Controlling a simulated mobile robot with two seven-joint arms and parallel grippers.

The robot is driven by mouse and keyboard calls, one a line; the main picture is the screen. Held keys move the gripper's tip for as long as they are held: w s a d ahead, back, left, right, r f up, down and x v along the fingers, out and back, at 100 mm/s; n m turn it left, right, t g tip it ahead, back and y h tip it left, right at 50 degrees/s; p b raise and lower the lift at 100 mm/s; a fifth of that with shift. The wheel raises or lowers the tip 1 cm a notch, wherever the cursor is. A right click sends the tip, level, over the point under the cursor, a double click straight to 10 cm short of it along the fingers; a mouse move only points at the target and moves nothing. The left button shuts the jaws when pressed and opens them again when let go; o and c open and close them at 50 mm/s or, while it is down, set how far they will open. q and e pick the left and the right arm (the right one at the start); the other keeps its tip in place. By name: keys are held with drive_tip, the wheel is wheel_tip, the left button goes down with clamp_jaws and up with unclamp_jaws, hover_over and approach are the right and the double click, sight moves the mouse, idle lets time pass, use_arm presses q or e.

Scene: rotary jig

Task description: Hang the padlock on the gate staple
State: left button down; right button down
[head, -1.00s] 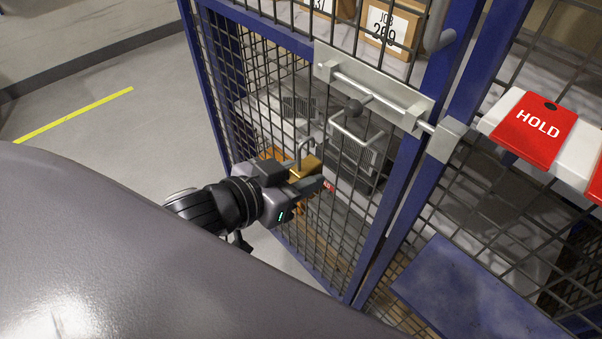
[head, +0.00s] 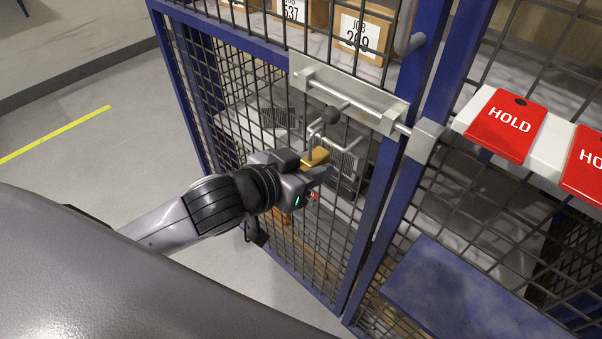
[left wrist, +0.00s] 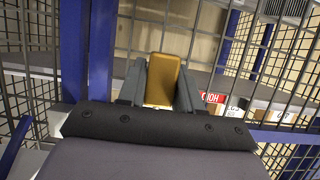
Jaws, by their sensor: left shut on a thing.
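A brass padlock (head: 317,157) with a grey shackle is held upright, shackle up, in front of the mesh gate. My left gripper (head: 314,166) is shut on its body. In the left wrist view the padlock (left wrist: 162,80) sits between the two fingers of the gripper (left wrist: 160,88). A U-shaped metal loop (head: 357,151), which looks like the staple, sticks out from the gate below the bolt. The shackle is close to the loop's left side and overlaps it in the head view; I cannot tell whether they touch. My right gripper is not in view.
Red HOLD tags (head: 507,124) hang on a white rail at the right. A blue panel (head: 470,290) is at lower right. Boxes (head: 361,35) stand behind the mesh.

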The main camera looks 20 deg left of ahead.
use_arm(q)
drive_tip(key=shift+w+d, duration=0.2)
drive_tip(key=shift+w, duration=0.35)
drive_tip(key=shift+w+d, duration=0.2)
drive_tip(key=shift+w, duration=0.3)
drive_tip(key=shift+w+f+b, duration=0.1)
drive_tip(key=shift+f+b, duration=0.75)
drive_tip(key=shift+f, duration=0.2)
drive_tip(key=c, duration=0.7)
unclamp_jaws()
drive_tip(key=shift+v, duration=3.6)
drive_tip(key=s+a+f, duration=0.1)
drive_tip(key=s+f, duration=0.2)
drive_tip(key=f, duration=0.5)
drive_tip(key=s+a+f+n+g+y+p, duration=0.1)
drive_tip(key=s+f, duration=0.3)
drive_tip(key=f, duration=0.4)
drive_tip(key=s+a+f+g+y+p, duration=0.1)
drive_tip(key=s+a+f, duration=0.1)
drive_tip(key=f, duration=0.6)
drive_tip(key=shift+s+n, duration=0.3)
drive_tip(key=shift+s, duration=0.4)
